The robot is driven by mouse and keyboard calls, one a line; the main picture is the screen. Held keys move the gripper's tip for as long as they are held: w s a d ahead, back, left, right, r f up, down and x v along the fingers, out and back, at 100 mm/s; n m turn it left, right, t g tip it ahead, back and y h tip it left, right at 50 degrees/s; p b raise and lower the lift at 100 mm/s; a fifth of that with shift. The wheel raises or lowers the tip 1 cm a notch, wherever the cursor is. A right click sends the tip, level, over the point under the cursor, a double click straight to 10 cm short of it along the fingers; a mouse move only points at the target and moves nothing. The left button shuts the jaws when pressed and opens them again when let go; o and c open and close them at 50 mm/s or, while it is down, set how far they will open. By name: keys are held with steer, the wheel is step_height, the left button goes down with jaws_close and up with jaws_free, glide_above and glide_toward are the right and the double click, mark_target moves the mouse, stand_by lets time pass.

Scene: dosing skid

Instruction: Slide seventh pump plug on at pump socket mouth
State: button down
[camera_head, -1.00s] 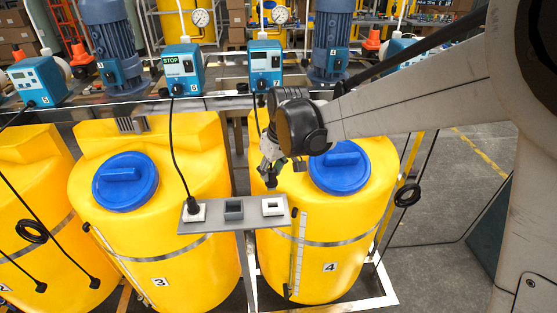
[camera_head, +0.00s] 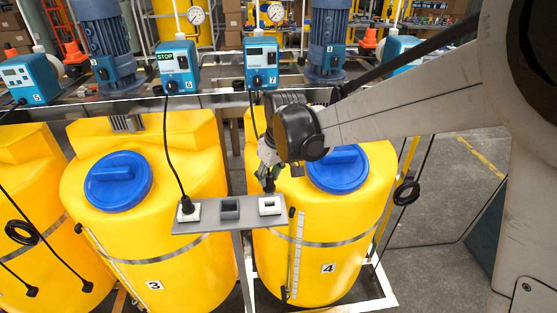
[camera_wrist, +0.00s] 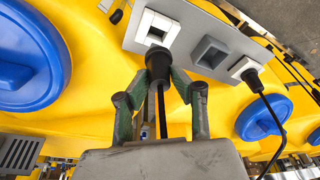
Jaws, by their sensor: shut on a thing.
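The black seventh pump plug (camera_wrist: 158,64) is held between the fingertips of my gripper (camera_wrist: 160,80), its cable trailing back between the fingers. My gripper (camera_head: 268,178) is shut on it, just above the right end of the grey shelf. The white pump socket (camera_head: 270,205) there is empty; in the wrist view its square mouth (camera_wrist: 155,34) is open in front of the plug's tip. The plug looks outside the mouth and very near it; I cannot tell whether they touch. Pump 7 (camera_head: 261,64) stands behind on the skid, its cable hanging down.
The grey shelf (camera_head: 243,246) also carries an empty grey socket (camera_head: 230,208) and a left white socket (camera_head: 182,214) with a black plug in it. Yellow tanks with blue lids (camera_head: 118,180) stand around it. Another cable hangs from pump 6 (camera_head: 178,67).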

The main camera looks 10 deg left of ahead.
mark_target(270, 187)
steer(key=shift+f+b, duration=0.95)
steer(key=shift+f, duration=0.55)
steer(key=shift+f+b, duration=1.55)
steer(key=shift+b, duration=0.35)
stand_by(1.1)
steer(key=c, duration=1.4)
jaws_free()
steer(key=v, duration=1.2)
steer(key=shift+w, duration=0.1)
